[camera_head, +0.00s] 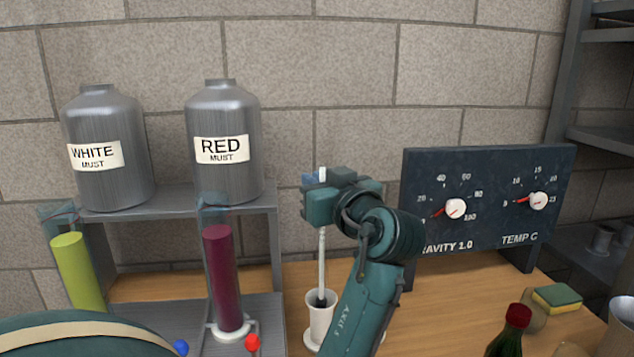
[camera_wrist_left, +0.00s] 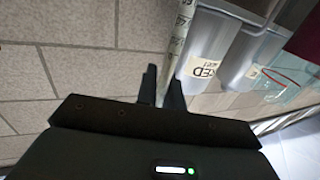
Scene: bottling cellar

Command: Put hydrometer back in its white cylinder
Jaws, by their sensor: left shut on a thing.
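My left gripper (camera_head: 322,200) is shut on the upper part of the hydrometer (camera_head: 322,262), a thin pale rod hanging upright below it. In the left wrist view, the fingers (camera_wrist_left: 160,88) are beside a pale stem with scale marks (camera_wrist_left: 181,38). The hydrometer's dark lower end is at the mouth of a small white cylinder (camera_head: 318,325); I cannot tell how deep it sits. To the left stand a tall clear cylinder with yellow-green liquid (camera_head: 77,270) and one with dark red liquid (camera_head: 223,280). My right gripper is not in view.
Tanks labelled WHITE MUST (camera_head: 105,180) and RED MUST (camera_head: 222,180) stand on a grey shelf (camera_head: 180,203). A dark gauge panel (camera_head: 488,195) stands behind my left arm to the right. A bottle (camera_head: 512,335) and a sponge (camera_head: 557,298) are at the front right.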

